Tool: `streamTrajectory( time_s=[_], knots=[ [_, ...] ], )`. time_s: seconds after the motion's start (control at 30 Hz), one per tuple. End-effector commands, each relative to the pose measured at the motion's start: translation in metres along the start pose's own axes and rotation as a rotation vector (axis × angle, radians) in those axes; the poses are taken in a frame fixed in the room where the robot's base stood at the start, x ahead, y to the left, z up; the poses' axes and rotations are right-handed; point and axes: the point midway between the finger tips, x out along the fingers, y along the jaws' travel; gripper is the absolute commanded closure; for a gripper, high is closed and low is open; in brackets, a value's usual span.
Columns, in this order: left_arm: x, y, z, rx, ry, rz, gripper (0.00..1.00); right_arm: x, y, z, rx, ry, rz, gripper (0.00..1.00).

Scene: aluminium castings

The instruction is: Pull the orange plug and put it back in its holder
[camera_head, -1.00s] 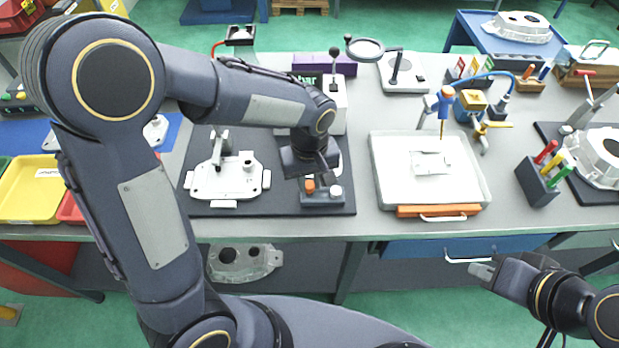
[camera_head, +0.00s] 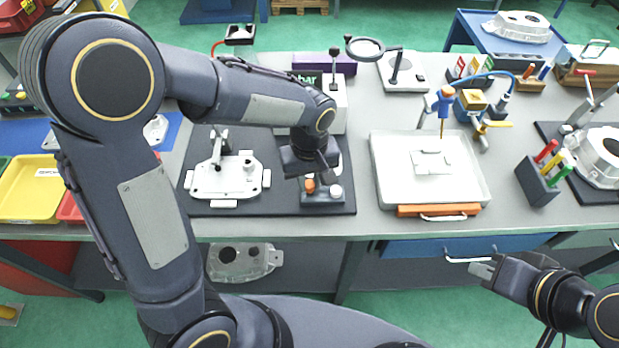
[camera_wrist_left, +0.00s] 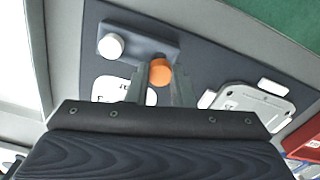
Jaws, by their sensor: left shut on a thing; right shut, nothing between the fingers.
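The orange plug (camera_head: 310,187) shows at the left end of a grey holder block (camera_head: 322,199) on the dark mat. A white plug (camera_head: 336,191) stands at the block's other end. My left gripper (camera_head: 318,178) is over the block, pointing down. In the left wrist view, its two fingers (camera_wrist_left: 161,84) are closed on the orange plug (camera_wrist_left: 160,71), over the end of the holder (camera_wrist_left: 145,42). I cannot tell whether the plug is seated or slightly raised. A white casting (camera_head: 228,178) lies left of the holder. My right gripper (camera_head: 483,270) is shut and empty, in front of the table.
A white tray (camera_head: 382,180) with a flat part stands right of the mat. A blue-and-orange screwdriver (camera_head: 443,103) is upright above it. A rack with coloured handles (camera_head: 538,183) stands further right. A yellow bin (camera_head: 30,190) is at the far left.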

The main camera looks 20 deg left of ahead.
Motion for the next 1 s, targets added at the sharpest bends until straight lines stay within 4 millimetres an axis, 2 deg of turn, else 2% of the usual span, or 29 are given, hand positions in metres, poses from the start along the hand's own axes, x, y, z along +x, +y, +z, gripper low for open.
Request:
streamTrajectory(
  time_s=[0.43, 1.0],
  knots=[
    [0.001, 0.000, 0.000, 0.000, 0.000, 0.000, 1.00, 0.001, 0.000, 0.001, 0.000, 0.000, 0.000, 1.00],
    [0.015, 0.000, 0.000, 0.000, 0.000, 0.000, 1.00, 0.011, 0.005, 0.005, 0.000, 0.000, 0.000, 1.00]
  ],
)
